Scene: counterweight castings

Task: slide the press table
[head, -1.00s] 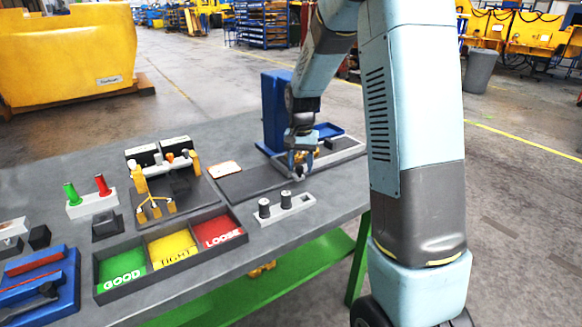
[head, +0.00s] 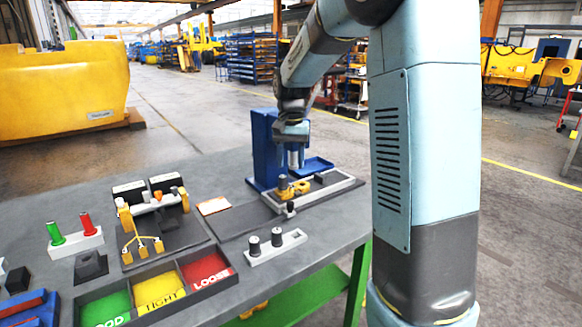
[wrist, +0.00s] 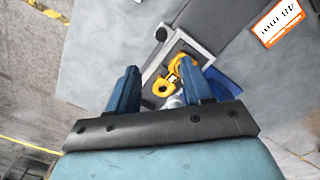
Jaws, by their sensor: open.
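The blue press (head: 264,145) stands at the far right of the bench. Its press table, a light grey frame (head: 337,187), lies at its foot, with a yellow casting (head: 298,188) on it. A small dark knob (head: 290,208) stands at the table's front end; it also shows in the wrist view (wrist: 161,33). My gripper (head: 295,160) is open and empty above the table, clear of the knob. In the wrist view, the yellow casting (wrist: 181,66) shows beyond and between my gripper's spread blue fingers (wrist: 160,85).
A light grey block with two dark pins (head: 275,246) stands in front of the press table. Green, yellow and red trays (head: 160,288) lie to the left, with a yellow-pronged fixture (head: 150,220) behind. An orange-edged card (head: 213,206) lies left of a dark bare plate (head: 240,221).

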